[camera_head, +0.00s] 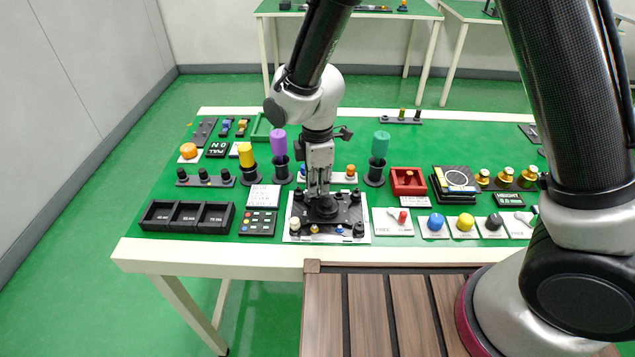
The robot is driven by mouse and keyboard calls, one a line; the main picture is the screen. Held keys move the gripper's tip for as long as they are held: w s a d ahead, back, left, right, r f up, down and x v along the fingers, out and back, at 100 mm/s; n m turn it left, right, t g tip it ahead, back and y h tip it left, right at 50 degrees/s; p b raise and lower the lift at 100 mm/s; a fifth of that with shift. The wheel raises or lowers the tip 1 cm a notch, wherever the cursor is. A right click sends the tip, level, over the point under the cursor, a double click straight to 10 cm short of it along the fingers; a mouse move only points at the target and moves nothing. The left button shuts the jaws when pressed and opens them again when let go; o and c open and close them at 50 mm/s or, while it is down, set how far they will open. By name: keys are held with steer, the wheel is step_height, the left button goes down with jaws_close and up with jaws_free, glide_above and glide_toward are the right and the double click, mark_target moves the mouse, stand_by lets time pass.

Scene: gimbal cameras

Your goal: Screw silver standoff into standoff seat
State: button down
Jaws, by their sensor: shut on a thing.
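My gripper (318,190) points straight down over a black plate (300,222) on a white base, near the front middle of the green table. Its fingers are shut close together at the plate's centre, by a dark round part (324,207). What is between the fingertips is too small and hidden to make out; no silver standoff is clearly visible. Several small knobs and posts stand around the plate, among them a pale one (295,224) at front left and a dark one (359,229) at front right. I cannot tell which part is the standoff seat.
Cylinders in holders, yellow (245,155), purple (279,143) and teal (380,145), stand tall behind the plate. A black three-part tray (187,217) lies left, a button panel (258,223) beside the plate. Switch plates (394,222) and a red box (408,181) are at right.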

steer(key=shift+m, duration=1)
steer(key=c, duration=1.8)
jaws_free()
steer(key=shift+m, duration=0.3)
steer(key=o, duration=0.4)
steer(key=shift+o, duration=0.2)
step_height(320, 180, up, 12)
